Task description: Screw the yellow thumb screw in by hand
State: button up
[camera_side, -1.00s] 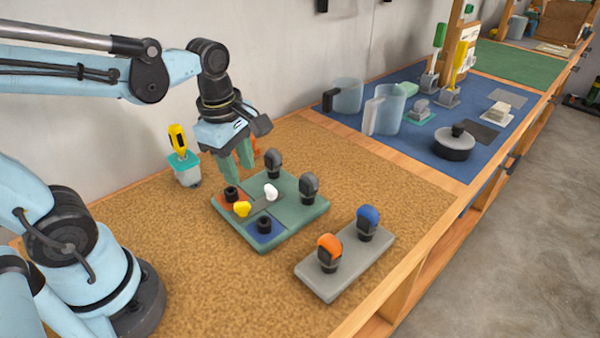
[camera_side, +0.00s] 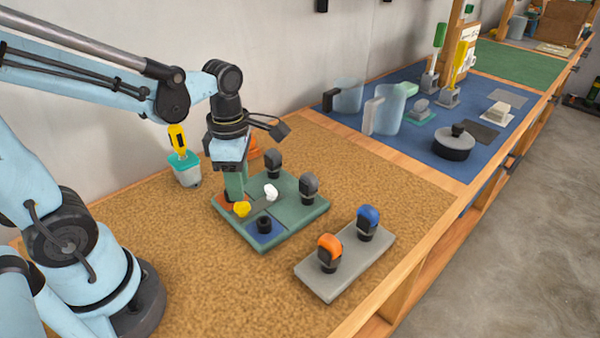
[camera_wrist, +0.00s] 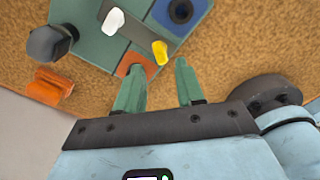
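The yellow thumb screw (camera_side: 242,209) stands on the green plate (camera_side: 300,213), near its left side. In the wrist view the yellow thumb screw (camera_wrist: 160,52) shows just beyond the fingertips, nearer the right one. My gripper (camera_side: 235,198) is low over the plate's orange patch, close behind the screw. In the wrist view my gripper (camera_wrist: 160,66) is open, with nothing seen between its two green fingers. A white thumb screw (camera_side: 271,191) stands near the plate's middle. The side view does not show how deep the yellow screw sits.
Two dark knobs (camera_side: 309,187) stand along the plate's back edge. A black ring (camera_side: 264,224) sits on the blue patch. A grey block (camera_side: 318,282) holds orange and blue knobs. A cup with a yellow-handled tool (camera_side: 187,170) stands left.

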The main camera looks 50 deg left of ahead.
aim_at(241, 203)
jog(key=shift+f, duration=2)
jog(key=shift+f, duration=0.2)
grip_shut()
jog(key=m, duration=0.3)
jog(key=shift+m, duration=0.3)
jog(key=m, duration=0.4)
jog(key=shift+c, duration=1.8)
grip_release()
jog(key=shift+m, duration=0.6)
jog(key=shift+o, duration=1.2)
